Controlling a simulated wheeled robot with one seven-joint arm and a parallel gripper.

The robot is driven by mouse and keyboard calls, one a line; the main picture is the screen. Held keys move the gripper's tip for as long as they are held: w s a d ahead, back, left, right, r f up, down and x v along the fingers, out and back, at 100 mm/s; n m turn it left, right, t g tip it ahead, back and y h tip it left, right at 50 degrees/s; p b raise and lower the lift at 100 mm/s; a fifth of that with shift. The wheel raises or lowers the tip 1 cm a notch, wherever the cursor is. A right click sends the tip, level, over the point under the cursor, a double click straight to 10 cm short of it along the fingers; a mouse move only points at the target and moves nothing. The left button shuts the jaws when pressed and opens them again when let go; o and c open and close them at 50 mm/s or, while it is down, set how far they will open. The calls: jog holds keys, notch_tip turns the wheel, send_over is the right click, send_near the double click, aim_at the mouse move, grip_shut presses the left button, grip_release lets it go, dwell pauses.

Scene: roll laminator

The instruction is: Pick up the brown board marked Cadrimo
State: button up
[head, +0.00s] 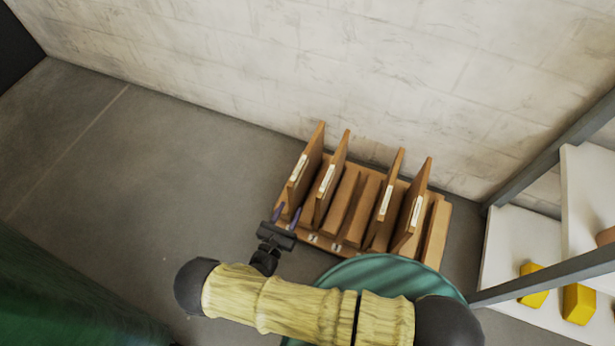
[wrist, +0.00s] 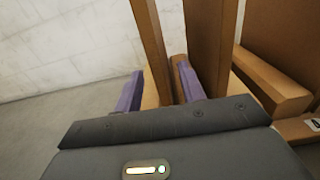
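Several upright brown boards stand in a brown slotted rack. They are the leftmost board (head: 311,160), a second (head: 338,165), a third (head: 393,180) and a fourth (head: 420,185). Each has a pale label on its near edge, too small to read, so I cannot tell which is marked Cadrimo. My gripper (head: 287,213) is at the near end of the leftmost board, low by the rack. In the wrist view its purple fingers (wrist: 160,88) are open, with the leftmost board (wrist: 150,45) standing between them. I cannot tell whether either finger touches it. The second board (wrist: 213,45) is just right of the right finger.
The rack (head: 435,235) stands on the grey floor near a pale block wall (head: 330,70). A shelf unit with white boards (head: 515,240) and yellow blocks (head: 578,303) is at the right. The floor left of the rack (head: 150,170) is clear.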

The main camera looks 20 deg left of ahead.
aim_at(292, 205)
jog(key=shift+w+d+b, duration=0.1)
jog(key=shift+w+b, duration=0.2)
jog(key=shift+w, duration=1.05)
jog(key=shift+w, duration=0.1)
jog(key=shift+w+f+b, duration=0.15)
jog(key=shift+w+b, duration=0.1)
jog(key=shift+b, duration=0.2)
jog(key=w+b, duration=0.3)
jog(key=w, duration=0.1)
jog(key=shift+f, duration=0.2)
jog(key=shift+w+r, duration=0.15)
jog(key=shift+w, duration=0.15)
grip_shut()
